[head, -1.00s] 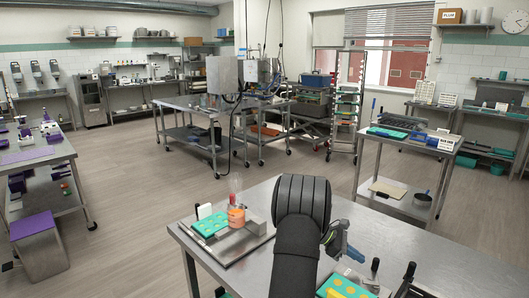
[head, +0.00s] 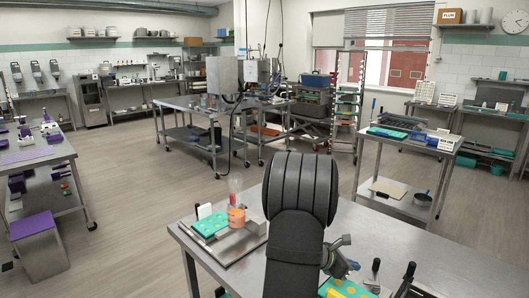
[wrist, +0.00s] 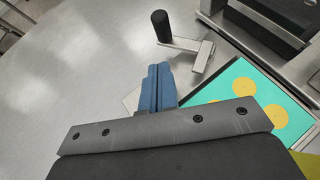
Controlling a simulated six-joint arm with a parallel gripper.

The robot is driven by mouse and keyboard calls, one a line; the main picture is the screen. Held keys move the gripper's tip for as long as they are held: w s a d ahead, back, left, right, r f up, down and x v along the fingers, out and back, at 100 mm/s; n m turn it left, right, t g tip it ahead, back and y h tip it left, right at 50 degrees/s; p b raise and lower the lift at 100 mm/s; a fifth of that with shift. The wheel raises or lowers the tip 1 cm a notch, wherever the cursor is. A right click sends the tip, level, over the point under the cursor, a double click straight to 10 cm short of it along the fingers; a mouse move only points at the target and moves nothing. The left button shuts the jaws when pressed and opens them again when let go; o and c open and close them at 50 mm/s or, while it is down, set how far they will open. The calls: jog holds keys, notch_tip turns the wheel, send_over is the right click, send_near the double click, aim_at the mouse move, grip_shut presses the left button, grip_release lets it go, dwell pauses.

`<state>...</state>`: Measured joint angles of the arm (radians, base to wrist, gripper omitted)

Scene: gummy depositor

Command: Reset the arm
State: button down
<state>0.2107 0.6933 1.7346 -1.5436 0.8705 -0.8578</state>
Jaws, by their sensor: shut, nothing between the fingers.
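My gripper (wrist: 158,87) shows in the wrist view with its two blue fingers together and nothing between them. It hangs over the steel bench beside a metal crank with a black knob (wrist: 161,26). A teal mold with yellow round spots (wrist: 248,90) lies to the right of the fingers, partly cut off by my wrist. In the head view my dark arm rises over the front bench (head: 390,235) and hides part of it.
A metal machine (wrist: 275,25) stands close at the upper right of the wrist view. In the head view, a clear container with orange contents (head: 236,215) and a teal mold (head: 211,223) sit left of my arm. The bench to the right is mostly bare.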

jog(key=a, duration=0.2)
jog(key=s+a, duration=0.1)
jog(key=s+a+r, duration=0.1)
jog(key=a, duration=0.1)
jog(key=shift+a, duration=0.35)
jog(key=shift+s+a+r, duration=0.15)
jog(key=shift+a+r, duration=0.1)
jog(key=shift+a, duration=0.15)
